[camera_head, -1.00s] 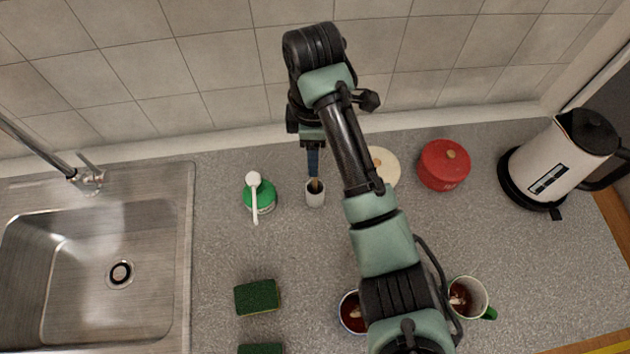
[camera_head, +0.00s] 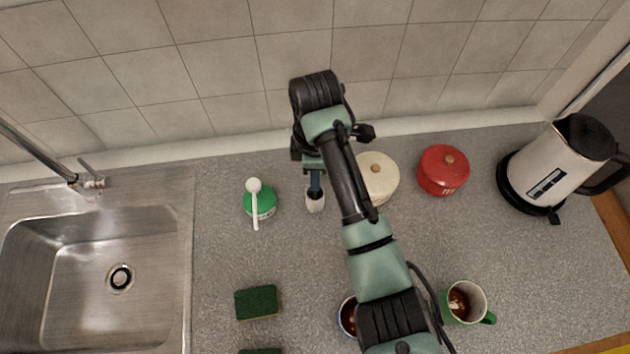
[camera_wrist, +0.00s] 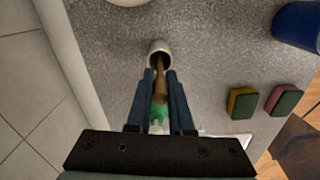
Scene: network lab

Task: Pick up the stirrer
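The wooden stirrer (camera_wrist: 161,83) stands in a small white cup (camera_head: 315,204) near the wall. The cup's mouth shows in the wrist view (camera_wrist: 160,46). My gripper (camera_head: 315,185) is directly above the cup, pointing down. In the wrist view my two blue fingers (camera_wrist: 161,76) are on either side of the stirrer, with a gap between them, so the gripper looks open around it. Whether either finger touches the stirrer is unclear. In the head view the fingers hide the stirrer.
A green container (camera_head: 261,203) with a white spoon stands left of the cup. A cream pot (camera_head: 380,180) and a red pot (camera_head: 443,170) stand right. Mugs (camera_head: 467,301), a sponge (camera_head: 257,302), a kettle (camera_head: 560,170) and a sink (camera_head: 100,265) surround the open counter.

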